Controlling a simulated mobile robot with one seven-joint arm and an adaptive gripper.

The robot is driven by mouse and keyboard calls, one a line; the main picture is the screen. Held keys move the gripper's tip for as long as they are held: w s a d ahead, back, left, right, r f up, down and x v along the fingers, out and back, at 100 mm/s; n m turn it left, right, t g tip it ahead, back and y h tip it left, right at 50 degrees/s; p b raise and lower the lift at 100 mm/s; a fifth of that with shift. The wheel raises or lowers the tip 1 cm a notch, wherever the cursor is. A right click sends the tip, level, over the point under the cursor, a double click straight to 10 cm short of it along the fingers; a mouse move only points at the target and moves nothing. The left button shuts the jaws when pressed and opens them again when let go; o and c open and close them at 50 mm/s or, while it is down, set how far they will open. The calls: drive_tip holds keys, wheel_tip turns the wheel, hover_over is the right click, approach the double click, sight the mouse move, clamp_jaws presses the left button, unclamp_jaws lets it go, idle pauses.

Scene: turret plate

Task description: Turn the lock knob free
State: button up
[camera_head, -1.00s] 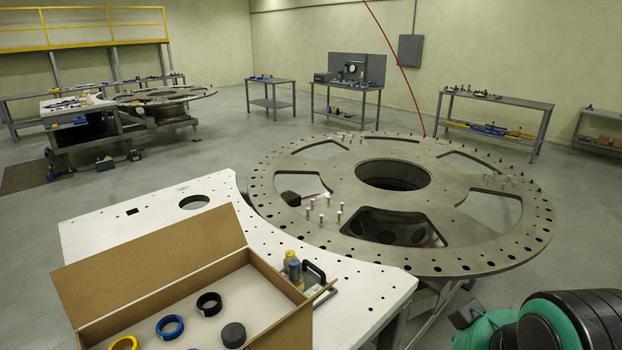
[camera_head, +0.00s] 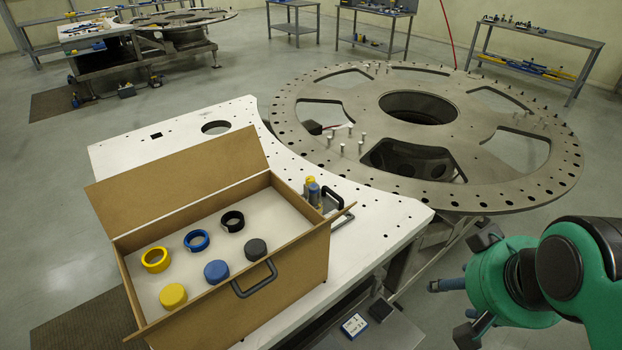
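I cannot single out the lock knob with certainty. A small upright fitting with yellow and blue-grey parts (camera_head: 314,193) stands on the white plate (camera_head: 385,215), close against the right side of the cardboard box. A black looped handle (camera_head: 332,200) is beside it. The big round turret plate (camera_head: 545,185) lies behind, with its large centre hole and rim holes. My green and black arm enters at the lower right. Dark parts of my gripper (camera_head: 462,287) show at its left end, well apart from the fitting and over the floor. Its opening is unclear.
The open cardboard box (camera_head: 300,250) holds yellow, blue and black rings and round caps. Its lid flap stands up at the back left. Several pins (camera_head: 350,145) stand on the turret plate. A small labelled item (camera_head: 354,325) lies low in front. Benches stand behind.

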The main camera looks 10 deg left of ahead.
drive_tip(key=w+a+r+m+g+p, duration=0.15)
drive_tip(key=w+r, duration=0.25)
drive_tip(key=w, duration=0.4)
drive_tip(key=w+a+r+p, duration=0.3)
drive_tip(key=w+r, duration=0.1)
drive_tip(key=w, duration=0.5)
drive_tip(key=w+a+r+g+p, duration=0.1)
drive_tip(key=w+a+r+p, duration=0.15)
drive_tip(key=w, duration=0.55)
drive_tip(key=m+g+p, duration=0.3)
drive_tip(key=p, duration=0.8)
hover_over(310, 178)
wheel_tip(310, 178, down, 22)
drive_tip(key=shift+f, duration=0.1)
drive_tip(key=shift+f, duration=0.1)
drive_tip(key=shift+f+p, duration=0.7)
drive_tip(key=shift+f, duration=6.1)
